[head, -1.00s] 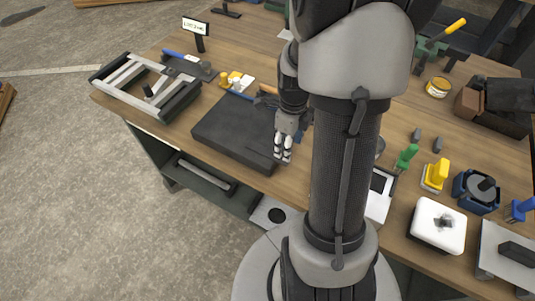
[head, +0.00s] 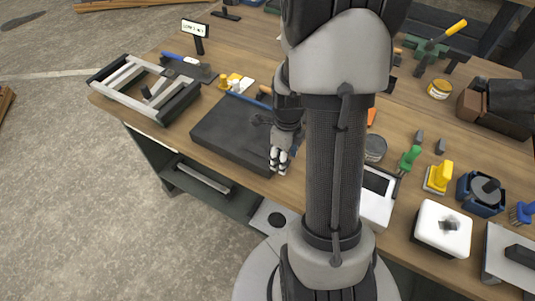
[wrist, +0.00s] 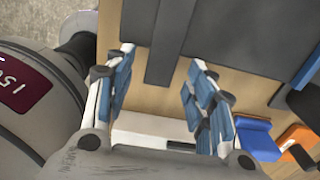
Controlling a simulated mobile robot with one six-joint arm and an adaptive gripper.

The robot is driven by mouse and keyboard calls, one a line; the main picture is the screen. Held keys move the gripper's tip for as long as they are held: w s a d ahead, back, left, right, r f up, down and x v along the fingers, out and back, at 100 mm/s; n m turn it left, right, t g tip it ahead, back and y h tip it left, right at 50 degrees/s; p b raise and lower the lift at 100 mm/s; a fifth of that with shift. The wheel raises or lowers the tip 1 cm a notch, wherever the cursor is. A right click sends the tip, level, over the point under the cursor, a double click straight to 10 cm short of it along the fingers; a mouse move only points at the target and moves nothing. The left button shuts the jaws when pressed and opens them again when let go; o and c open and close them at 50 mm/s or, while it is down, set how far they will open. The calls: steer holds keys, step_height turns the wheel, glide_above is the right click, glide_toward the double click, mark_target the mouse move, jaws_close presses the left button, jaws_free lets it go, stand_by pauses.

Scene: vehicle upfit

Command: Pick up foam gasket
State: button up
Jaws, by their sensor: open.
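A flat dark grey strip (wrist: 168,40), which looks like the foam gasket, shows in the wrist view. It lies along a dark slab (wrist: 232,28), and its near end reaches past the slab's edge over the wood. In the head view I cannot pick the strip out from the dark slab (head: 232,135). My gripper (head: 278,160) is at the slab's right front corner in the head view. In the wrist view my gripper (wrist: 161,58) is open, with the strip's end in line between the fingertips. I cannot tell the height gap, and no grip on it shows.
A white tray-like item (head: 376,208) is right of my gripper, partly behind my arm. A grey-metal frame (head: 145,88) stands at the left. A blue block (wrist: 255,138) and an orange item (wrist: 298,145) are near the right finger. Bare wood (head: 110,103) shows at the bench's left edge.

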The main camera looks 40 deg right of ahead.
steer(key=shift+f, duration=0.2)
steer(key=c, duration=0.9)
steer(key=shift+o, duration=0.2)
steer(key=shift+r, duration=0.1)
